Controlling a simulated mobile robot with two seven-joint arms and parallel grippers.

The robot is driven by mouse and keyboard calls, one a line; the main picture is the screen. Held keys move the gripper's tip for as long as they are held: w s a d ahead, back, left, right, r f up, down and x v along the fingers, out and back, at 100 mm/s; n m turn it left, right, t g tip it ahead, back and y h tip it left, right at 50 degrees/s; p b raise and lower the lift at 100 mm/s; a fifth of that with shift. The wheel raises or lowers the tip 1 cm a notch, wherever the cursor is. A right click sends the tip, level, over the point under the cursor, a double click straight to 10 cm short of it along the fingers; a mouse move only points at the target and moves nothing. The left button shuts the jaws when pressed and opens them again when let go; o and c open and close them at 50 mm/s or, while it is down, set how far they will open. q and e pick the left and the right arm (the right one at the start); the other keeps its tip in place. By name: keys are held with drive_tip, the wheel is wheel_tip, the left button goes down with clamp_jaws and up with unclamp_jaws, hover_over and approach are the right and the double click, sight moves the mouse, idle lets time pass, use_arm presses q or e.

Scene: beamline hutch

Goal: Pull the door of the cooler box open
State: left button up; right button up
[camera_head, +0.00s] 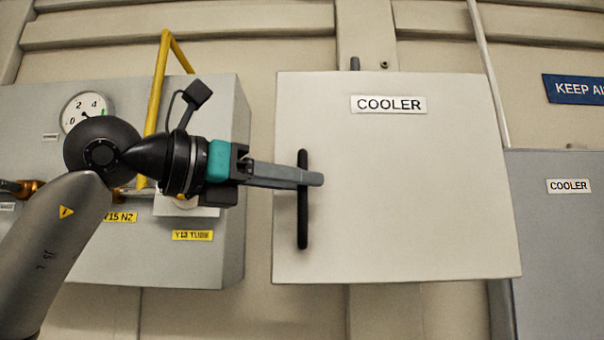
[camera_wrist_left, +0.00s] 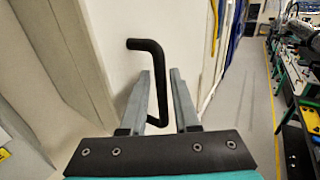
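The cooler box is a pale cabinet with a COOLER label, and its door (camera_head: 420,190) looks shut in the head view. A black upright bar handle (camera_head: 303,226) stands out near the door's left edge. The handle also shows in the left wrist view (camera_wrist_left: 145,44). My left gripper (camera_head: 316,179) reaches in from the left, level with the handle's upper half. Its fingers (camera_wrist_left: 163,73) stand either side of the bar, with a narrow gap showing on the right, so it looks open around the handle. My right gripper is not in view.
A grey panel (camera_head: 225,262) with a pressure gauge (camera_head: 85,110) and yellow pipe (camera_head: 158,85) stands left of the cooler. A second grey box labelled COOLER (camera_head: 560,240) stands at the right. A clear floor aisle (camera_wrist_left: 258,125) shows in the wrist view.

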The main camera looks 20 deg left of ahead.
use_arm(q)
drive_tip(key=shift+w+d, duration=0.35)
drive_tip(key=shift+w, duration=0.05)
clamp_jaws()
idle(1.3)
